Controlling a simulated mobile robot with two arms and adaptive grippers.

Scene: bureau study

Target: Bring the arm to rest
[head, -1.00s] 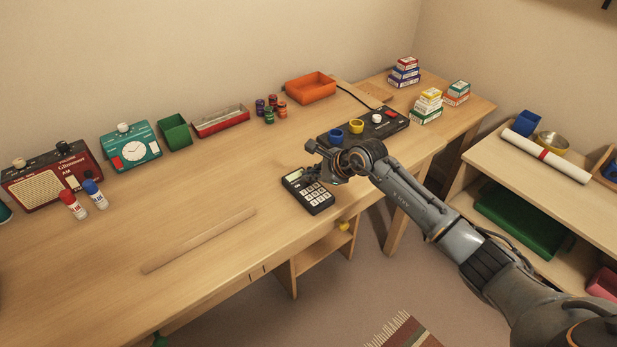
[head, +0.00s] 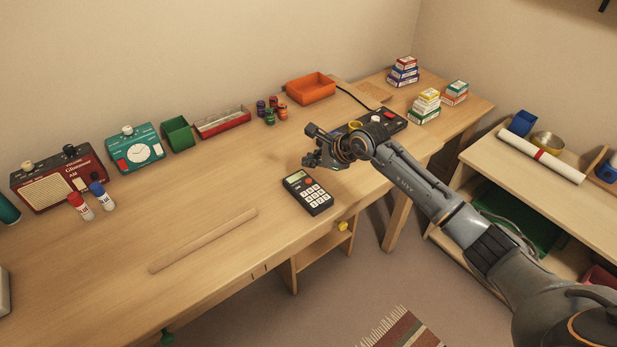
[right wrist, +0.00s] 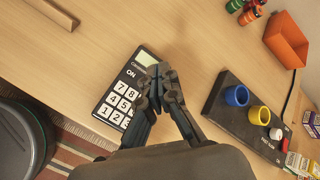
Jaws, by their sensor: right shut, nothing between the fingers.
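My right gripper (head: 312,146) is shut and empty, above the wooden desk just behind the black calculator (head: 308,194) in the head view. In the right wrist view the closed fingertips (right wrist: 158,72) overlap the right side of the calculator (right wrist: 122,95); the gripper hides part of its keys. My right arm (head: 425,195) reaches in from the lower right over the desk's front edge. My left gripper is not in view.
A black panel (head: 397,122) with coloured rings stands right of the gripper, partly hidden by it. A wooden rod (head: 203,240) lies at front left. An orange tray (head: 311,87), small cans and stacked boxes (head: 424,106) stand farther back.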

